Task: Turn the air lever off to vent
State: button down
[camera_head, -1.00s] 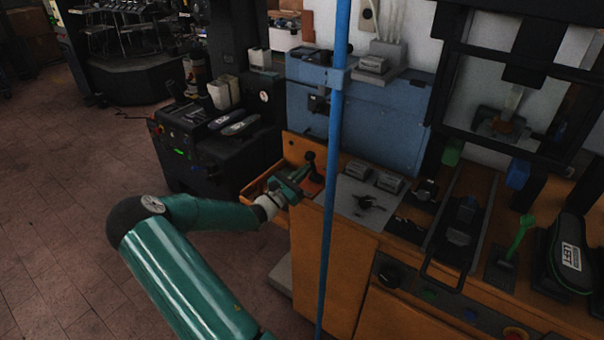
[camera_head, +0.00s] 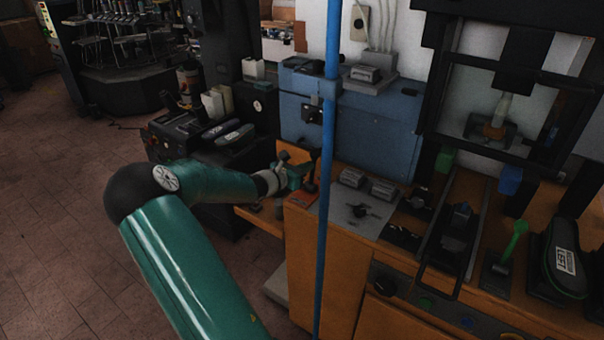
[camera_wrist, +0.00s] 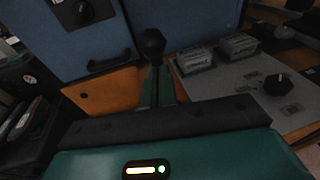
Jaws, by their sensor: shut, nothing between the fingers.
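A lever with a black ball knob (camera_wrist: 153,44) stands upright in the wrist view, just beyond my fingertips. My gripper (camera_wrist: 157,82) is shut and empty, its fingers in line with the lever. Its lower shaft is hidden behind them, so I cannot tell whether they touch. In the head view, my gripper (camera_head: 296,174) is at the left end of the orange bench, below the blue cabinet. A black rotary handle (camera_head: 312,111) is on the cabinet's front, and its dark mount (camera_wrist: 82,12) shows at the top of the wrist view. No label shows which is the air lever.
The blue cabinet (camera_head: 375,130) stands behind the bench. A thin blue post (camera_head: 327,220) rises in front, right of my gripper. A grey panel (camera_head: 350,207) with a black knob lies to the right. A black machine (camera_head: 240,150) stands left; the floor at left is clear.

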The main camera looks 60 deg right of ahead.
jog(key=shift+s+d, duration=0.1)
jog(key=shift+d, duration=0.7)
jog(key=shift+d+r, duration=0.2)
jog(key=shift+a, duration=0.1)
